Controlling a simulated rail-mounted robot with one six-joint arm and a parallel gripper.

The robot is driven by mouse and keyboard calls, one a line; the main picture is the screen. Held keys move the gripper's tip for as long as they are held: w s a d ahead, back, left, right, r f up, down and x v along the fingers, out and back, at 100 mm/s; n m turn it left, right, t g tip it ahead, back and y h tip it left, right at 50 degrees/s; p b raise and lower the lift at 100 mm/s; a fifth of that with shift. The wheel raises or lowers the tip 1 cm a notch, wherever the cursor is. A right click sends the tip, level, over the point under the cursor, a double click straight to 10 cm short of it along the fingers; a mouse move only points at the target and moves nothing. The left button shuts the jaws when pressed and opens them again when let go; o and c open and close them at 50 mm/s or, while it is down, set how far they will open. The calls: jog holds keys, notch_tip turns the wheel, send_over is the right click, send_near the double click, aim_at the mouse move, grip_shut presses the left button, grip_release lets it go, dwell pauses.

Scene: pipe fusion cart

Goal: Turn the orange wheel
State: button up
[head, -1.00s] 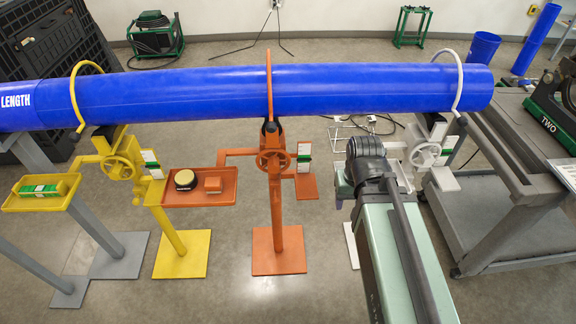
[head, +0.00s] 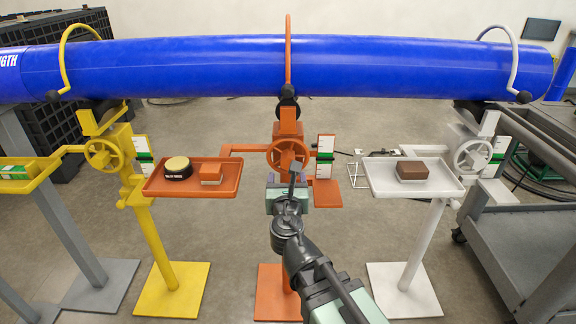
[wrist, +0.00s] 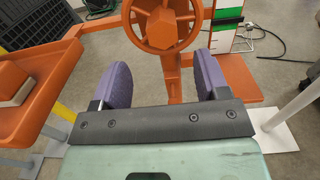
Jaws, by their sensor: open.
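The orange wheel (head: 289,154) is a spoked handwheel on the orange stand, below the blue pipe. In the wrist view the wheel (wrist: 163,22) is at the top centre, just beyond my fingertips. My gripper (head: 290,185) is in front of and slightly below the wheel in the head view. In the wrist view my gripper (wrist: 163,82) has its two purple fingers spread wide apart with nothing between them. The fingers appear apart from the wheel. Part of the wheel and the stand's post is hidden behind my gripper in the head view.
A blue pipe (head: 200,66) spans above. The orange tray (head: 226,186), with a round black-and-yellow item and a small block, is left of the wheel. A white tray (head: 377,178) with a brown block (head: 412,170) is to the right. Yellow (head: 108,154) and white (head: 472,156) wheels flank it.

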aim_at(287, 163)
jog(key=w, duration=1.1)
jog(key=shift+a, duration=0.15)
jog(key=shift+s, duration=0.1)
grip_shut()
jog(key=shift+a, duration=0.1)
